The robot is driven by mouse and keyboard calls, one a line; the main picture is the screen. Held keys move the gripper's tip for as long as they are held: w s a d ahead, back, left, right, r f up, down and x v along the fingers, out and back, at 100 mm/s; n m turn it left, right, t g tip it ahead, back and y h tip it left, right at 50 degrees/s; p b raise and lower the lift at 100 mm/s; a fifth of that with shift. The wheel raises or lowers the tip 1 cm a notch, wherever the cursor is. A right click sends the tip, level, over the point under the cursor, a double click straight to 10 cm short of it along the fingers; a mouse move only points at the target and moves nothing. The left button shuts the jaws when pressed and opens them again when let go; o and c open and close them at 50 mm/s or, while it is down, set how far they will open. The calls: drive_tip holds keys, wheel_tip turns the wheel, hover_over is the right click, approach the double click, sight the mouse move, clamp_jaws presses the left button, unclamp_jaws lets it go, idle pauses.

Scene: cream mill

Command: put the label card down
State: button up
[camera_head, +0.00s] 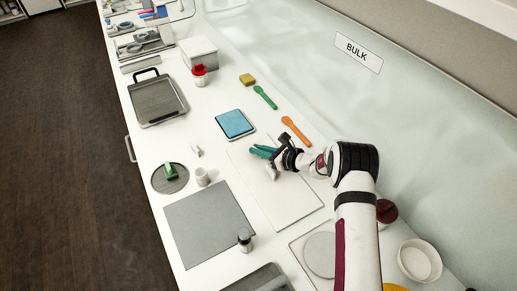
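My gripper (273,158) is over the pale board (291,201) in the middle of the bench, with its fingers small and partly hidden by its own dark wrist. A teal piece (262,152) shows at the fingers; I cannot tell whether it is held or lies behind them. A small pale piece (271,173) shows just below; I cannot tell whether it is the label card or part of the gripper. No label card can be clearly made out in the grip. Another small white piece (196,151) stands left of the board.
A blue pad (234,123), orange spoon (296,131) and green spoon (265,97) lie beyond the board. A grey mat (208,222), dark-lidded jar (245,240), white cup (202,177) and round dark mat (158,181) are left. A "BULK" sign (358,52) is on the back wall.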

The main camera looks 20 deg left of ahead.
drive_tip(key=o, duration=0.4)
drive_tip(key=shift+r, duration=0.1)
drive_tip(key=v, duration=1.2)
drive_tip(key=shift+s+r, duration=0.1)
drive_tip(key=shift+r, duration=0.05)
drive_tip(key=s+r+n+g+h, duration=0.3)
drive_tip(key=s+r+n+g, duration=0.3)
drive_tip(key=s+r+n, duration=0.85)
drive_tip(key=s+d+h, duration=0.2)
drive_tip(key=s+d, duration=0.2)
drive_tip(key=s, duration=0.3)
drive_tip(key=s+d+n+h, duration=0.1)
drive_tip(key=s+d+h, duration=0.2)
drive_tip(key=s, duration=0.4)
drive_tip(key=s+d+n+h, duration=0.1)
drive_tip(key=s+d+h, duration=0.1)
drive_tip(key=s+d, duration=0.3)
drive_tip(key=shift+s+d+r+n+t+h, duration=0.1)
drive_tip(key=shift+s+r+n+t+h, duration=0.1)
drive_tip(key=shift+s, duration=0.5)
drive_tip(key=shift+s+d+r+n+t+h, duration=0.1)
drive_tip(key=shift+s+r+t+h, duration=0.1)
drive_tip(key=shift+s, duration=0.5)
